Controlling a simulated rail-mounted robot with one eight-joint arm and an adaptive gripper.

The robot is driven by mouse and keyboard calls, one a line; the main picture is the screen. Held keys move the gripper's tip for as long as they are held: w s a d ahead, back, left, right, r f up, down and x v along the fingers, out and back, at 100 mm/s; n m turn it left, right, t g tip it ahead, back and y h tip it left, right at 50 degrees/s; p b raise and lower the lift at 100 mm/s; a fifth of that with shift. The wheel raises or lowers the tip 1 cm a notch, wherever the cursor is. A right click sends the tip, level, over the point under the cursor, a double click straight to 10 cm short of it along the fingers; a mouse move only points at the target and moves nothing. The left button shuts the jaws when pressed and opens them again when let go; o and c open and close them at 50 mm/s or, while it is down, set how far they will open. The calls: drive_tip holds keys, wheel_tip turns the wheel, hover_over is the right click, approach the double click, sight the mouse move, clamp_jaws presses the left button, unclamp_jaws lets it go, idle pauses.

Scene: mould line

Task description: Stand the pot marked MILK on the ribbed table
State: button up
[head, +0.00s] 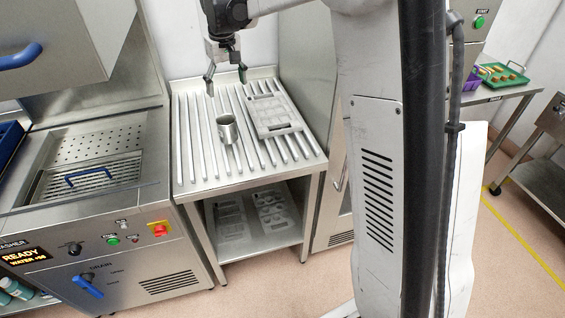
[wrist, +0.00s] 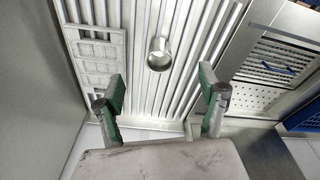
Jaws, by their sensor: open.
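A small metal pot (head: 228,129) stands upright on the ribbed table (head: 200,165). In the wrist view the pot (wrist: 159,56) is seen from above, on the ribs (wrist: 190,40), with its mouth up. No marking on it can be read in either view. My gripper (head: 226,86) is open and empty above the back part of the ribbed table, apart from the pot. In the wrist view my gripper (wrist: 160,98) shows its two green-padded fingers wide apart, with the pot beyond them.
A pale mould tray (head: 272,115) lies on the ribbed table right of the pot. More moulds (head: 270,208) lie on the shelf below. The washer (head: 95,200) with a perforated basin adjoins on the left. A tall steel cabinet (head: 310,75) borders the right. The ribs left of the pot are clear.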

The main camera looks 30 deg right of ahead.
drive_tip(key=s+r+m+t, duration=0.1)
drive_tip(key=s+r, duration=0.2)
drive_tip(key=s, duration=0.7)
drive_tip(key=s+r+t, duration=0.2)
drive_tip(key=s+r, duration=0.1)
drive_tip(key=s, duration=0.7)
drive_tip(key=s+f+m+t, duration=0.1)
drive_tip(key=s+f, duration=0.5)
drive_tip(key=s, duration=1)
drive_tip(key=shift+s+t, duration=0.35)
drive_tip(key=shift+t, duration=0.45)
drive_tip(key=shift+a+f, duration=0.1)
wheel_tip(320, 180, down, 9)
drive_tip(key=b, duration=0.8)
drive_tip(key=shift+b, duration=0.35)
